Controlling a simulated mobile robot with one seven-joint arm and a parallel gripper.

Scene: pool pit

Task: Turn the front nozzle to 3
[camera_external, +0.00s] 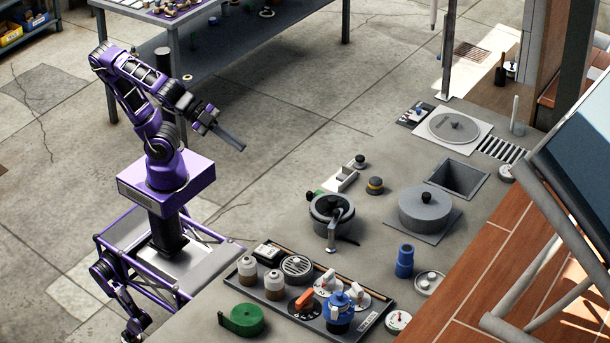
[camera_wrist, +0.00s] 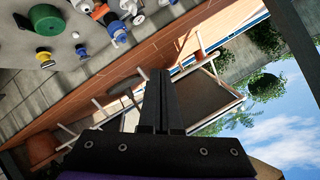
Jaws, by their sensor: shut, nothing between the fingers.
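Several dials and knobs sit in a dark tray (camera_external: 377,324) at the front of the grey deck. They include an orange-handled knob (camera_external: 304,300) on a black round base, a white dial with a red mark (camera_external: 328,284), another white dial (camera_external: 355,297) and a blue valve (camera_external: 338,310). I cannot tell which is the front nozzle or read any number. My gripper (camera_external: 240,147) is shut and empty, held in the air left of the deck, well apart from the tray. In the wrist view its two fingers (camera_wrist: 160,75) lie together.
A green hose roll (camera_external: 242,320) lies left of the tray. A dark pot-like fitting (camera_external: 333,208), a blue cylinder (camera_external: 404,261), a lidded grey drum (camera_external: 425,208) and an open square pit (camera_external: 458,178) stand on the deck. A workbench (camera_external: 187,22) is behind my arm.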

